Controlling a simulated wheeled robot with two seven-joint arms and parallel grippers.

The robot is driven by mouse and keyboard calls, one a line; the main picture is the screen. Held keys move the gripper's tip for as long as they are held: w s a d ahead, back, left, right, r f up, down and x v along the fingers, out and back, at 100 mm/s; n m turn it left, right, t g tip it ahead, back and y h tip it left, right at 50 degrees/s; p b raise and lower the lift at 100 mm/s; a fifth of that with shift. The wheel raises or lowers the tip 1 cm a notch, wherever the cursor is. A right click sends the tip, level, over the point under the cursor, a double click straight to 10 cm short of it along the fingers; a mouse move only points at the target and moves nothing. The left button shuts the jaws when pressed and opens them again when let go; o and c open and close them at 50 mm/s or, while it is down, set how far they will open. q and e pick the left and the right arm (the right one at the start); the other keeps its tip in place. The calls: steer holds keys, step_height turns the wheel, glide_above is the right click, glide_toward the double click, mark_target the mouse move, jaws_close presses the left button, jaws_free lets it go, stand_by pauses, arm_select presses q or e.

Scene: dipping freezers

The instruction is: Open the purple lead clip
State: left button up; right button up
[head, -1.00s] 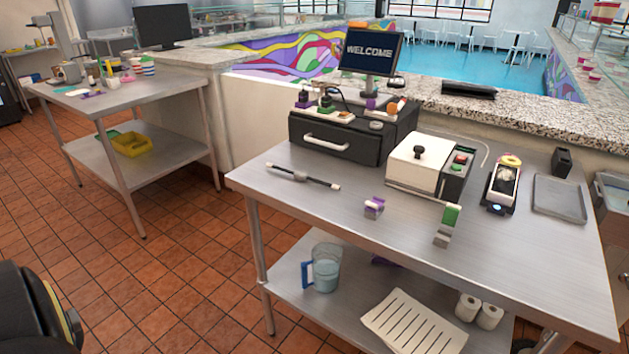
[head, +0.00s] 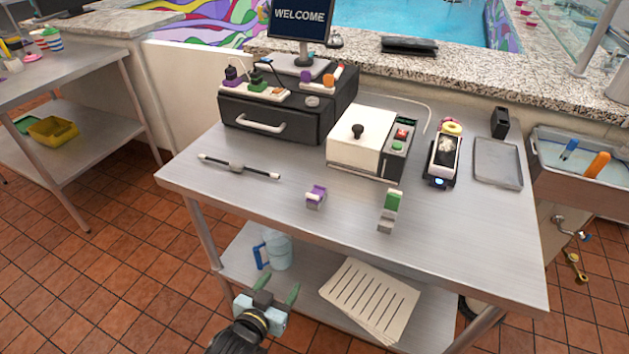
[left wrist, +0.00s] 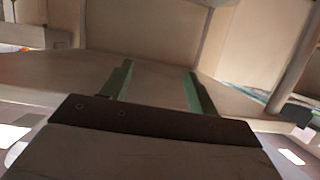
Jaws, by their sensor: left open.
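The purple lead clip (head: 315,197) is a small purple and grey block on the steel table, near its front edge in the head view. A similar green clip (head: 391,207) stands to its right. My left gripper (head: 265,290) is in front of the table, below and left of the purple clip and well apart from it. Its two green fingers are apart with nothing between them. The left wrist view shows the same open fingers (left wrist: 158,90), with no clip in sight. My right gripper is not in view.
On the steel table (head: 260,205) are a rod (head: 240,170), a black drawer unit (head: 270,120), a white-lidded box (head: 362,140), a small device (head: 441,162) and a grey tray (head: 497,163). A blue-handled jug (head: 275,252) stands on the lower shelf. The tabletop around the purple clip is clear.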

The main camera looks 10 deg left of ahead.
mark_target(311, 198)
arm_select(q)
steer(key=w+d+r+t+h+p, duration=0.1)
steer(key=w+r+t, duration=0.1)
steer(key=r, duration=0.6)
steer(key=w+d+r+t+h, duration=0.1)
steer(key=w+d+r, duration=0.1)
steer(key=r, duration=0.6)
steer(key=b+x, duration=0.1)
steer(key=x, duration=1.1)
steer(key=shift+w+f, duration=0.1)
steer(key=shift+w, duration=0.35)
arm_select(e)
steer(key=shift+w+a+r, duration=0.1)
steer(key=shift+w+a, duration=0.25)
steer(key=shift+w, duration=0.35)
